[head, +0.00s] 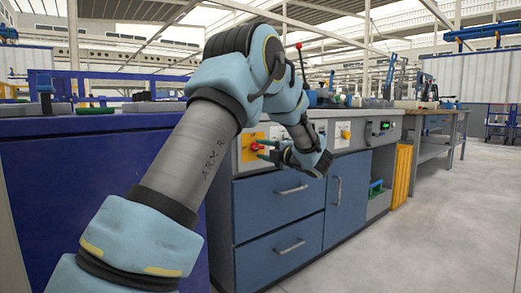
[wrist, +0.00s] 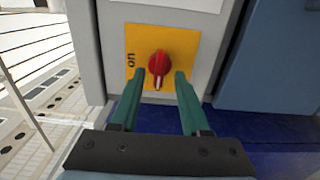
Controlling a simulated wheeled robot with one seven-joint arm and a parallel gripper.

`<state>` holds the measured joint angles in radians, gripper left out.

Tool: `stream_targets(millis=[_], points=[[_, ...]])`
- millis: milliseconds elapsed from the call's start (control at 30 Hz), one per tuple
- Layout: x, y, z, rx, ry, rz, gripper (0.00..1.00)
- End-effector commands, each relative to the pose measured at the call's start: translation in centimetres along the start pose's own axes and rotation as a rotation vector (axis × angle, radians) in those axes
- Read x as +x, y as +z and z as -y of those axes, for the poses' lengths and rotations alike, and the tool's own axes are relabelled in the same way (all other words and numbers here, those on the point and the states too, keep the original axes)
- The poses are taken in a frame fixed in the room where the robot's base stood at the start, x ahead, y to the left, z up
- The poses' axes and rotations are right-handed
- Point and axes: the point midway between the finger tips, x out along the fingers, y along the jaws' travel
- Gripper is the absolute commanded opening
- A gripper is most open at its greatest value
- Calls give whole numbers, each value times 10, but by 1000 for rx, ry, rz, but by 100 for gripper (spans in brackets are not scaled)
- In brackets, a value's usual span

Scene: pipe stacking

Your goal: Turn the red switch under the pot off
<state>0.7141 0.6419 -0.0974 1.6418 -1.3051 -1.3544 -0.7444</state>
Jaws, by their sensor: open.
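The red switch (wrist: 159,62) is a round knob on a yellow plate (wrist: 185,45) with the word "on" printed sideways at its left. A pale mark on the knob points down in the wrist picture, towards my gripper. My gripper (wrist: 156,78) is open, its two green fingers either side of the knob's near end with gaps visible. I cannot tell whether they touch it. I cannot make out the pot clearly.
Blue drawers (head: 278,195) with handles lie below my gripper. A blue cabinet (head: 90,190) stands at left. Open floor (head: 430,240) is at right.

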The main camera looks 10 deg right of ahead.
Motion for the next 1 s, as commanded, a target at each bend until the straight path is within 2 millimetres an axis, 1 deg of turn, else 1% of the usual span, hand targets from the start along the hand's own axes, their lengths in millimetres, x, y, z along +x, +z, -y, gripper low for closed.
stream_targets(millis=[33, 200, 300, 433, 500, 633, 1000], points=[[-10, 1, -3, 2, -1, 4, 46], [-45, 1, -3, 3, -1, 6, 46], [-64, 1, -2, 2, -2, 5, 46], [-82, 1, -1, 2, -2, 4, 46], [-88, 1, 0, 1, -3, 3, 46], [-94, 0, 0, 0, -2, 2, 46], [-95, 0, 1, 0, -2, 2, 46]])
